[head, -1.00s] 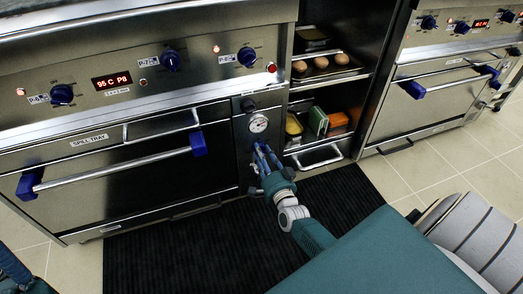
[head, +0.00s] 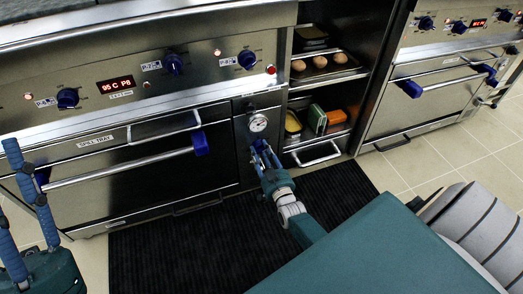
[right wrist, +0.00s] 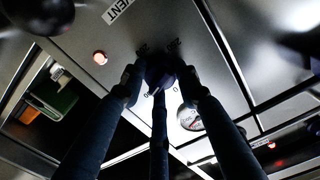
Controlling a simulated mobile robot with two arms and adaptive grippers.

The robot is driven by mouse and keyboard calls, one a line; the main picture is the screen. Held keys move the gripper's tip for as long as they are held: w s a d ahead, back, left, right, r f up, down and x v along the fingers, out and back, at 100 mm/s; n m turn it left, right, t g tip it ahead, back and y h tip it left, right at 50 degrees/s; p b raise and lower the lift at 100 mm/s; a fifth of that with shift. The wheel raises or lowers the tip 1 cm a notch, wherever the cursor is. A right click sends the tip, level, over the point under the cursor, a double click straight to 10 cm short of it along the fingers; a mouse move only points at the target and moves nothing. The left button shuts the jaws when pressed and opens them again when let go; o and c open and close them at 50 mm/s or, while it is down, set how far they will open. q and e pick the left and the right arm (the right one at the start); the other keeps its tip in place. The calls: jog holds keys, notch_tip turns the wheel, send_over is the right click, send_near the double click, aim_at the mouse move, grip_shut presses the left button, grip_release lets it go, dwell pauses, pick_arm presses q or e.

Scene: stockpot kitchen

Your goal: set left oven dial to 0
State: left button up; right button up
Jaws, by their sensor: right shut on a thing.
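My right gripper (head: 262,150) reaches the narrow steel panel beside the left oven, just below the round gauge (head: 258,123). In the right wrist view its fingers (right wrist: 160,78) are shut around a dark dial (right wrist: 158,72) with printed numbers, including a 0, around it. A small pale mark shows on the dial's edge, but its exact setting cannot be read. In the head view the fingers hide this dial. My left gripper (head: 14,185) is at the left edge, in front of the oven, with its blue fingers spread and empty.
Shelves with eggs (head: 320,62) and containers (head: 317,119) stand right of the panel. A black mat (head: 190,245) covers the floor.

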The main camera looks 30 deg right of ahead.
jog(key=n, duration=0.3)
jog(key=shift+d+r+n, duration=0.1)
jog(key=shift+d+n, duration=0.1)
jog(key=shift+n, duration=0.2)
jog(key=shift+n+p, duration=0.3)
jog(key=shift+n, duration=1.5)
jog(key=n, duration=0.3)
jog(key=shift+a, duration=0.1)
pick_arm(q)
jog(key=shift+w+d+f+g, duration=0.15)
jog(key=shift+w+f+g, duration=0.2)
jog(key=shift+w, duration=0.15)
pick_arm(e)
jog(key=shift+a+n, duration=0.15)
jog(key=shift+n, duration=1.65)
jog(key=o, duration=1.2)
jog(key=shift+c, duration=0.2)
